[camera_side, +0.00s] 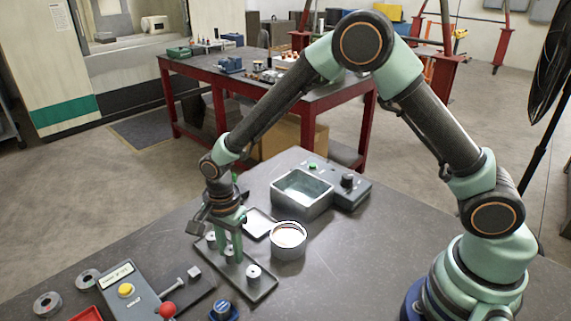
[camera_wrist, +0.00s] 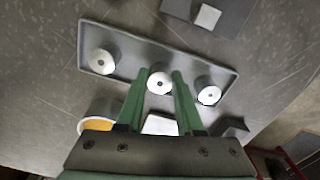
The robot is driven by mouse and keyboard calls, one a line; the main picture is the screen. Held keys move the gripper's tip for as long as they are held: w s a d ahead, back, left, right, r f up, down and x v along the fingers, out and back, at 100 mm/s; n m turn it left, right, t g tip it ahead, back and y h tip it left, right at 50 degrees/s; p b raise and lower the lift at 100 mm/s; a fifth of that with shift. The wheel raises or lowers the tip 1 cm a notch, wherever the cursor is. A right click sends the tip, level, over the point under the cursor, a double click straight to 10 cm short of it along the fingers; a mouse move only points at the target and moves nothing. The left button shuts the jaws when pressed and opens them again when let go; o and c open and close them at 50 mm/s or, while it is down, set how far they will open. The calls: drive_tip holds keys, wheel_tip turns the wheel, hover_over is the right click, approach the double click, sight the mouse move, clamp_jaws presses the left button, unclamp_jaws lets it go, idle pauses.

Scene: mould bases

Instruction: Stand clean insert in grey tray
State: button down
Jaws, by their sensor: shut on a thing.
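The grey tray (camera_side: 228,270) lies near the middle of the bench and holds three round metal inserts, each with a small centre hole. My gripper (camera_side: 229,247) points down over the tray, its green fingers shut on the middle insert (camera_wrist: 160,83). The held insert looks upright, in line with the other two; I cannot tell whether its base touches the tray. A second insert (camera_side: 253,272) stands at the tray's near end, and a third (camera_side: 211,237) at its far end. In the wrist view the tray (camera_wrist: 128,66) spans the upper part, with one insert either side of my fingers.
A round cup (camera_side: 288,245) stands close right of the tray, with a shallow small tray (camera_side: 260,222) behind it. A lit basin (camera_side: 302,205) with a control box is farther back. A button panel (camera_side: 120,277), a red knob (camera_side: 167,310) and metal rings (camera_side: 47,305) lie front left.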

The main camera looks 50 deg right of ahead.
drive_tip(key=shift+f, duration=0.25)
drive_tip(key=shift+c, duration=2.3)
unclamp_jaws()
drive_tip(key=shift+r, duration=0.1)
wheel_tip(320, 180, up, 12)
